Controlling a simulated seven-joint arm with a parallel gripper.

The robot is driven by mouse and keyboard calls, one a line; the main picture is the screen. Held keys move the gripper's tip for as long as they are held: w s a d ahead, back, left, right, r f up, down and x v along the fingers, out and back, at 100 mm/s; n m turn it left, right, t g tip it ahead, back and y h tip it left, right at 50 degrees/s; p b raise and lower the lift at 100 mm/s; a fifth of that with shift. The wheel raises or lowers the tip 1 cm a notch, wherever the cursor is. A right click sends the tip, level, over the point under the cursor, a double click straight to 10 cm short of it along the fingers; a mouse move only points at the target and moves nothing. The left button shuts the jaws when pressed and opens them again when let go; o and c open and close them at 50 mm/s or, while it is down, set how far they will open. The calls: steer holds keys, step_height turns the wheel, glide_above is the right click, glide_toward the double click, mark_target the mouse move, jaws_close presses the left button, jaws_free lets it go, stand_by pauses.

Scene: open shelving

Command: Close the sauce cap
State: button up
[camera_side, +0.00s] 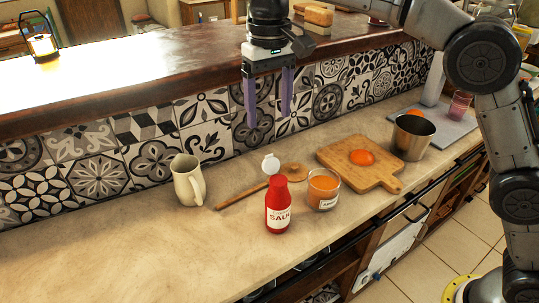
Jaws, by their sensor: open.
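A red sauce bottle (278,208) with a white label stands upright on the stone counter (150,240). Its white flip cap (270,164) is tilted up and open at the top of the bottle. My gripper (268,120) is above and behind the bottle, pointing down. Its two purple fingers are apart with nothing between them, and it touches nothing. The bottle is fully in view; the hinge of the cap is too small to make out.
A glass jar of orange contents (323,189) stands close to the bottle's right. A wooden spoon (250,188) lies behind it. A cream jug (187,181) stands left. A cutting board (345,157) with a tomato (362,157) and a metal pot (411,137) are right. The front-left counter is clear.

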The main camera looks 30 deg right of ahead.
mark_target(270, 157)
step_height(270, 157, down, 11)
steer(key=shift+f, duration=0.2)
stand_by(0.3)
jaws_close()
